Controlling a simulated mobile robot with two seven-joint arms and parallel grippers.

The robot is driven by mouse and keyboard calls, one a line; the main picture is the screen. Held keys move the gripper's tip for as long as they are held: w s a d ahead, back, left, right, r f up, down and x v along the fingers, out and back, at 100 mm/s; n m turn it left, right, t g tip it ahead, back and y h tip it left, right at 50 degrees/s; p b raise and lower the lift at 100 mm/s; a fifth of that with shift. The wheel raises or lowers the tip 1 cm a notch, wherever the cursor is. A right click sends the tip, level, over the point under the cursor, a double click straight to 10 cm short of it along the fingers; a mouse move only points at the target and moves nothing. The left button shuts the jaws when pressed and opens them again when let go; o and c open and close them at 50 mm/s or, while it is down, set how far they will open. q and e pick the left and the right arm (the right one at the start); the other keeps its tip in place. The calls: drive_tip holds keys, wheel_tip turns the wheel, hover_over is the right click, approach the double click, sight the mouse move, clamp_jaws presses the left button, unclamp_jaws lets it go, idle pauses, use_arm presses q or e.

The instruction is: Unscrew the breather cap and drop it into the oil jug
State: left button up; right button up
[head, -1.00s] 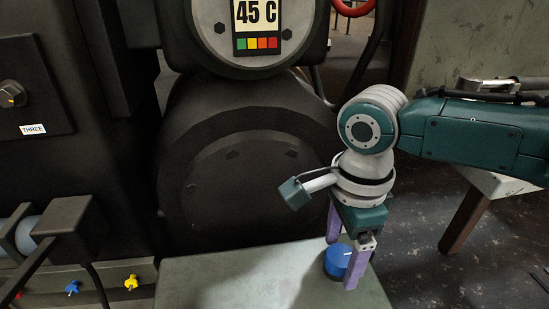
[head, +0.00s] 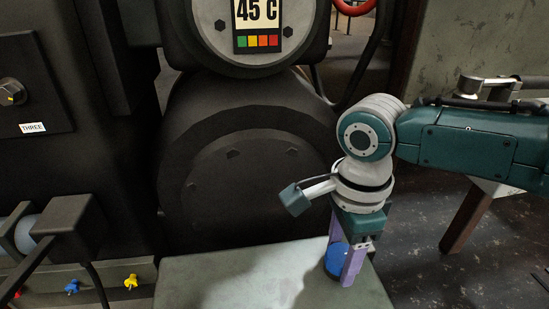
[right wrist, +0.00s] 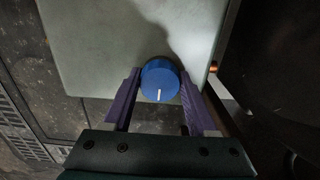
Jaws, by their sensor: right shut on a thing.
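The breather cap appears to be the round blue knob-like cap (head: 334,257) with a white line on it, at the right end of a pale grey-green flat top. It also shows in the right wrist view (right wrist: 160,76), with its white line toward the gripper. My right gripper (head: 341,263) points down, its purple fingers shut on the blue cap from either side. In the right wrist view the gripper (right wrist: 159,92) has one finger on each side of the cap. The cap sits at the top surface; its underside is hidden. No oil jug and no left gripper show.
The flat top (head: 230,280) is otherwise bare. A large dark roll housing (head: 250,190) stands behind it. A yellow fitting (head: 131,281) and a blue one (head: 72,287) are at lower left. Open floor and a table leg (head: 465,220) lie to the right.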

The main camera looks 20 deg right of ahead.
drive_tip(key=shift+c, duration=1.4)
drive_tip(key=shift+r+n+p, duration=0.1)
drive_tip(key=shift+n+p, duration=0.35)
drive_tip(key=shift+n, duration=0.65)
drive_tip(key=shift+n+p, duration=0.4)
drive_tip(key=shift+n, duration=0.6)
